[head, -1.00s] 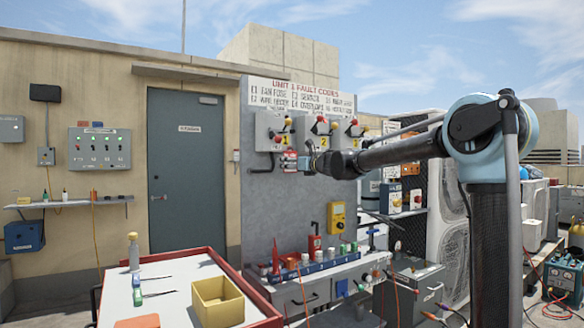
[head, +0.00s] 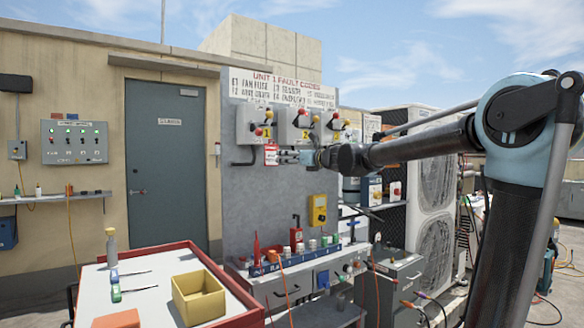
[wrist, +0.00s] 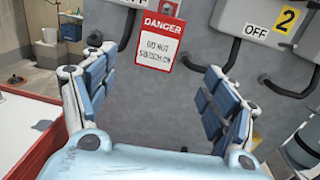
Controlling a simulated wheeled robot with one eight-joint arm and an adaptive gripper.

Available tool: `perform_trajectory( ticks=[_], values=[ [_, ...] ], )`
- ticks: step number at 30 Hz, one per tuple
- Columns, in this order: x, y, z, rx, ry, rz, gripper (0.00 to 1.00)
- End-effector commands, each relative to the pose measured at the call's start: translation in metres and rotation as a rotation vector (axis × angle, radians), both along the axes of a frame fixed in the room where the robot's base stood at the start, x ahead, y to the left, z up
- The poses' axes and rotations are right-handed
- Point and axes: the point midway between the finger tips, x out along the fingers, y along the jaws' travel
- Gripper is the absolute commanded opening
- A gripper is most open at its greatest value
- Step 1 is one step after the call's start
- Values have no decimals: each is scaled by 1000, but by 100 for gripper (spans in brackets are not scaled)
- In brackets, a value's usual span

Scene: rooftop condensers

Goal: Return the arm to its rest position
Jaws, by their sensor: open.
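My arm reaches from the right of the head view toward the grey panel (head: 200,190). My gripper (head: 285,156) is in front of the panel, below the numbered switch boxes. In the wrist view my gripper (wrist: 158,100) is open, its blue padded fingers wide apart with nothing between them. A red and white danger tag (wrist: 161,42) hangs on the panel beyond the fingers, below a box marked OFF. The tag also shows in the head view (head: 271,154), just left of my gripper. The tag looks apart from both fingers.
A red-rimmed white table (head: 150,290) with a yellow bin (head: 198,297) stands at front left. A workbench with a blue rack (head: 295,258) is below the panel. Box 2 (head: 294,124) is just above my gripper. Condenser units (head: 430,180) stand behind my arm.

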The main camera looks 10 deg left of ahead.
Motion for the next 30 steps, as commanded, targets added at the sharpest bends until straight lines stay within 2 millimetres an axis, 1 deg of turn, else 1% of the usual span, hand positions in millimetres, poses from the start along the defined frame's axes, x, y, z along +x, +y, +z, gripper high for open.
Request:
perform_trajectory(
  ticks=[5, 8, 11, 12, 14, 15, 17, 18, 19, 20, 21, 23, 24, 26, 27, 29, 30],
  values=[
    [0, -6, 0, 11, 12, -14, 78],
    [7, -29, -1, 72, 71, -79, 78],
    [17, -75, -7, 198, 189, -201, 78],
    [21, -98, -11, 263, 246, -263, 78],
    [24, -135, -20, 366, 335, -355, 78],
    [26, -159, -28, 436, 394, -416, 78],
    [27, -197, -40, 542, 477, -504, 78],
    [25, -221, -50, 614, 526, -560, 78],
    [22, -237, -58, 668, 564, -603, 78],
    [19, -252, -67, 724, 600, -645, 78],
    [13, -272, -79, 797, 646, -700, 78],
    [3, -300, -99, 909, 718, -781, 78],
    [-4, -318, -113, 985, 764, -834, 78],
    [-18, -344, -136, 1096, 832, -910, 78],
    [-28, -361, -152, 1171, 874, -963, 78],
    [-44, -383, -176, 1282, 935, -1040, 78],
    [-57, -396, -193, 1358, 975, -1090, 78]
  ],
)
